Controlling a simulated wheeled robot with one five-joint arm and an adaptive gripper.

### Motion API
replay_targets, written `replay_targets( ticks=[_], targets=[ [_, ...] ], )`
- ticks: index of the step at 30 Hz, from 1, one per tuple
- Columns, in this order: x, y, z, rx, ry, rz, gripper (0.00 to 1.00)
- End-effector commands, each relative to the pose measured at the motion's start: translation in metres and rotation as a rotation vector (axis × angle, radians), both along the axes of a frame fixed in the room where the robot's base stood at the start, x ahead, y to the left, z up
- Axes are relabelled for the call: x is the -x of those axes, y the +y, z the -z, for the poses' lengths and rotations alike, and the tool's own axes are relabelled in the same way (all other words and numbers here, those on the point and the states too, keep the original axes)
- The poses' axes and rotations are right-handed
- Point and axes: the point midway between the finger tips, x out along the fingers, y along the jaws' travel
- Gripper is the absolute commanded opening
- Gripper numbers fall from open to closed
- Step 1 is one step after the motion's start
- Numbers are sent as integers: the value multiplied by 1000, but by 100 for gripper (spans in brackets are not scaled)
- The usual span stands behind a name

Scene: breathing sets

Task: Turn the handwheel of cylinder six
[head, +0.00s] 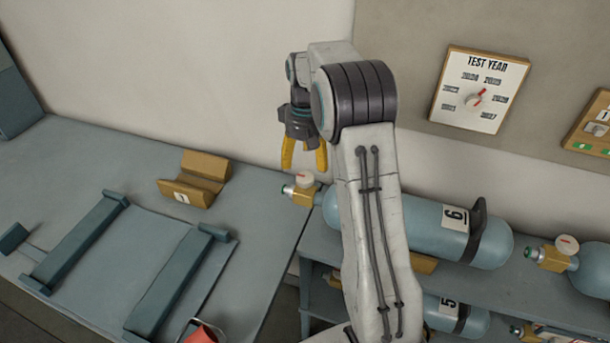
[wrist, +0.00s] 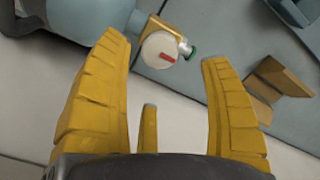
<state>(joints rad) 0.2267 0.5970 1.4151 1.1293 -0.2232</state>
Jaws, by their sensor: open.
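Cylinder six (head: 425,222) is a blue-grey tank lying on its side on the rack's upper shelf, with a white "6" label and a dark strap. Its brass valve (head: 300,195) points left, with a green-tipped outlet. The handwheel (head: 305,179) is a round pale knob with a red mark on top of the valve. In the wrist view the handwheel (wrist: 160,50) shows between and beyond the fingertips, apart from them. My gripper (head: 304,158) has yellow fingers, is open and empty, and hangs above the handwheel in the head view. My arm hides part of the cylinder.
Cylinder five (head: 470,318) lies on the shelf below, and another cylinder (head: 592,270) lies to the right. A wooden V-block (head: 195,180) stands on the left table near a blue-grey frame (head: 75,240). A "TEST YEAR" dial board (head: 474,90) hangs on the wall.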

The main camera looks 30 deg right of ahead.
Motion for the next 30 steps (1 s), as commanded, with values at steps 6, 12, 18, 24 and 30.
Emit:
replay_targets(
  ticks=[6,12,18,24,30],
  targets=[
    [1,0,27,-1,6,0,72],
    [1,0,50,-1,3,0,72],
    [1,0,63,0,2,0,72],
    [0,0,66,0,0,0,72],
    [0,0,66,0,0,0,72]
  ],
)
